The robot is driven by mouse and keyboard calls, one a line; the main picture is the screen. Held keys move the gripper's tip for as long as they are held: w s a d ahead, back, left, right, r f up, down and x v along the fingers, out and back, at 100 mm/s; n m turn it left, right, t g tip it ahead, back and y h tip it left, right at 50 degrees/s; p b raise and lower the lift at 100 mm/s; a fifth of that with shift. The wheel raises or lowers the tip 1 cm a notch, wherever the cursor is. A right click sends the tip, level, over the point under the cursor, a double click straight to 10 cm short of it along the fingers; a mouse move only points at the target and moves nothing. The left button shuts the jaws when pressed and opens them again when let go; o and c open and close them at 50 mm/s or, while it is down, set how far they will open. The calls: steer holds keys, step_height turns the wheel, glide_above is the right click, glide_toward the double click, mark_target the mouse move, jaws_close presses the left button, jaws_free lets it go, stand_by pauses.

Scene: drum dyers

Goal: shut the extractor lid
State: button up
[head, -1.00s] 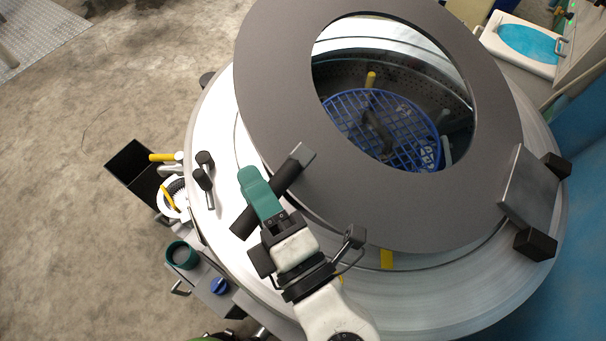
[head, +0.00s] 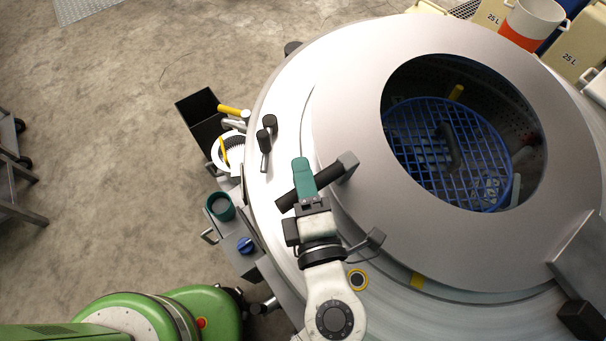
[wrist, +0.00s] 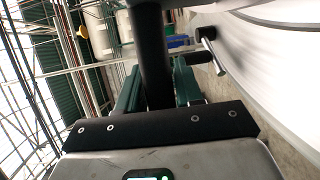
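The extractor lid (head: 350,120) is a broad grey ring with a round opening, over the round metal extractor (head: 285,100). It lies nearly level with the extractor's top; I cannot tell whether it touches all round. A black bar handle (head: 327,181) stands off its left edge on a grey bracket. My gripper (head: 303,180), with teal fingers, is at this handle. In the wrist view the black bar (wrist: 152,55) runs between the two fingers (wrist: 160,88), which look closed on it. Through the opening a blue grid basket (head: 420,140) shows inside.
A black-knobbed latch (head: 266,142) stands on the extractor's left rim. A black bin (head: 200,115), a teal cup (head: 219,206) and a blue knob (head: 246,245) are beside it. A hinge block (head: 582,255) is at right. Containers (head: 530,22) stand behind. Floor at left is open.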

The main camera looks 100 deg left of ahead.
steer(key=shift+o, duration=1.4)
steer(key=v, duration=1)
steer(key=shift+w+d+b, duration=0.2)
steer(key=shift+d+b, duration=0.15)
steer(key=shift+b, duration=0.05)
steer(key=shift+r, duration=0.1)
steer(key=shift+c, duration=0.2)
